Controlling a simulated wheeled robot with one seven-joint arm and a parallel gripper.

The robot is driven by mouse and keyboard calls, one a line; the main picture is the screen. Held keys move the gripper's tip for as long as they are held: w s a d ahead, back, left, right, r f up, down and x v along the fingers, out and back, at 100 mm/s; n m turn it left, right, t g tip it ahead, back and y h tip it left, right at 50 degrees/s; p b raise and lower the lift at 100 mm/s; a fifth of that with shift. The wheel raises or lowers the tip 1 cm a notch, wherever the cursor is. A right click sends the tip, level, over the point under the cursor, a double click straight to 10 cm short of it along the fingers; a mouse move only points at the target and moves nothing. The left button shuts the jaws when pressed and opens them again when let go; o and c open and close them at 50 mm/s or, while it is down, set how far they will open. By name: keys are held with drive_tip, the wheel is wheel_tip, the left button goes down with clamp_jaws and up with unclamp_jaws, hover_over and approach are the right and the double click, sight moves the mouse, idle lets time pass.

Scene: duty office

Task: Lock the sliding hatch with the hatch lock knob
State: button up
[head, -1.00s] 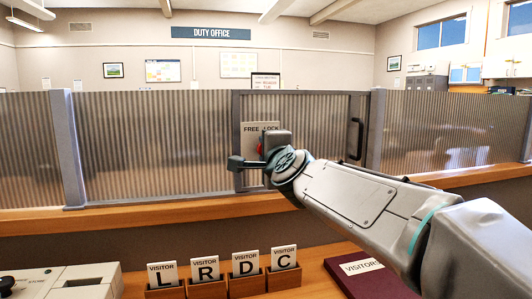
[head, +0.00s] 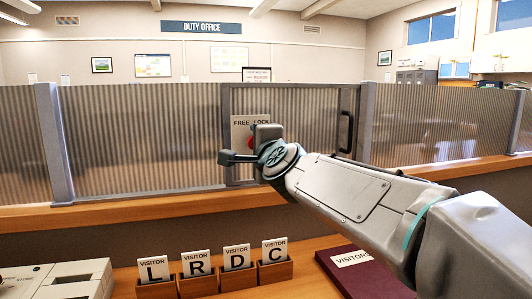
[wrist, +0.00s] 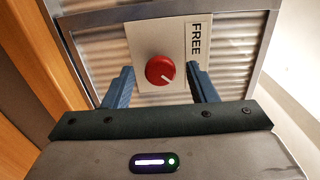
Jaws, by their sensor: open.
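The hatch lock knob (wrist: 160,70) is round and red with a short white mark running toward the lower right in the wrist view. It sits on a pale plate (wrist: 152,38) with the word FREE along its right side. In the head view the plate (head: 240,133) reads FREE and LOCK, and my gripper hides most of the knob. The sliding hatch (head: 300,112) is a ribbed, grey-framed panel with a dark handle (head: 345,130). My gripper (wrist: 162,82) is open, with one finger to each side of the knob in the wrist view. I cannot see finger contact.
Ribbed fixed panels (head: 130,140) flank the hatch above a wooden ledge (head: 130,212). Below, visitor cards (head: 198,265) stand in wooden holders. A dark red visitors book (head: 360,275) lies under my arm. A beige machine (head: 60,280) is at the lower left.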

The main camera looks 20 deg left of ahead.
drive_tip(key=v, duration=1.3)
drive_tip(key=shift+b, duration=0.45)
drive_tip(key=s+d+f+n+g+h+p, duration=0.35)
drive_tip(key=d+f+n+p, duration=0.2)
drive_tip(key=d+p, duration=0.3)
drive_tip(key=s+d+f+n+g+h+p, duration=0.3)
drive_tip(key=d+f+n+g+h+p, duration=0.15)
drive_tip(key=d+f+p, duration=0.4)
drive_tip(key=s+d+f+n+g+h+p, duration=0.1)
drive_tip(key=s+d+g, duration=0.3)
drive_tip(key=s+d, duration=0.4)
drive_tip(key=shift+s+d+f+n+h+p, duration=0.15)
drive_tip(key=shift+d+f+n+h+p, duration=0.15)
drive_tip(key=shift+d+f+p, duration=0.5)
drive_tip(key=shift+d+f, duration=0.1)
drive_tip(key=shift+d, duration=0.05)
